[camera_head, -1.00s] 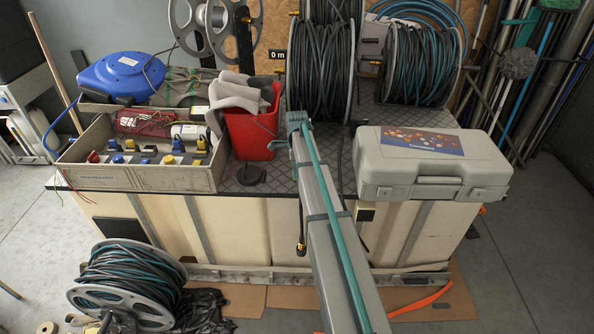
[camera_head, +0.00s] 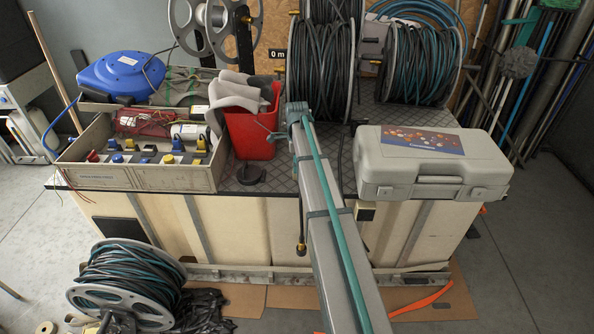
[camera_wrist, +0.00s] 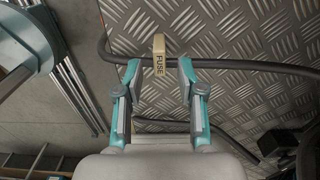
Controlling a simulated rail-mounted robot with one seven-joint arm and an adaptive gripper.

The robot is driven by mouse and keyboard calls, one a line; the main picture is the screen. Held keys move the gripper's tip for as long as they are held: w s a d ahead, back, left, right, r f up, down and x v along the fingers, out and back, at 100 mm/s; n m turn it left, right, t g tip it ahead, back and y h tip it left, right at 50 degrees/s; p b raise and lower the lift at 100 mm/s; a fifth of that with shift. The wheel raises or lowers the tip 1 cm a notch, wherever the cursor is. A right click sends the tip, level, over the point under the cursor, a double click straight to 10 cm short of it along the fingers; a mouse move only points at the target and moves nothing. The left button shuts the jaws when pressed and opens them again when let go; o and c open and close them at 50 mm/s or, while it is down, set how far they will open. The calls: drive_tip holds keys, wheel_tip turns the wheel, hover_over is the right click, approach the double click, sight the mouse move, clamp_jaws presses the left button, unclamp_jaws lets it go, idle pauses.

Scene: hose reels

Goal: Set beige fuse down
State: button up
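The beige fuse (camera_wrist: 158,58), with the word FUSE on it, shows in the wrist view against the diamond-pattern metal plate (camera_wrist: 230,35), near a dark hose. It looks to be resting on the plate. My gripper (camera_wrist: 158,72) is open, with one teal-and-grey finger on each side of the fuse. A gap shows between the fuse and each finger. In the head view, my arm reaches over the bench's front edge; the fuse and fingertips cannot be made out there.
A red bucket (camera_head: 250,135) stands left of my arm and a grey case (camera_head: 430,175) right of it. Hose reels (camera_head: 322,65) stand behind. A box of coloured fuses (camera_head: 140,177) is at the left. A dark hose (camera_wrist: 240,65) crosses the plate.

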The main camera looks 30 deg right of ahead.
wheel_tip(320, 180, up, 9)
drive_tip(key=shift+b, duration=0.4)
drive_tip(key=s+a+f+n, duration=1.1)
drive_tip(key=s+f+n, duration=0.1)
drive_tip(key=s+f, duration=0.15)
drive_tip(key=s+a+f+n, duration=1.1)
drive_tip(key=s+a+f, duration=0.1)
drive_tip(key=s+f, duration=0.15)
drive_tip(key=s+f+g, duration=0.2)
drive_tip(key=s+f, duration=0.3)
drive_tip(key=s, duration=0.4)
drive_tip(key=s+f+g, duration=0.2)
drive_tip(key=s+f, duration=0.4)
drive_tip(key=s, duration=0.4)
drive_tip(key=s+f+g+p, duration=0.1)
drive_tip(key=s+f+g, duration=0.1)
drive_tip(key=s+f, duration=0.4)
drive_tip(key=s, duration=0.4)
drive_tip(key=shift+d+g, duration=0.2)
drive_tip(key=shift+g, duration=0.2)
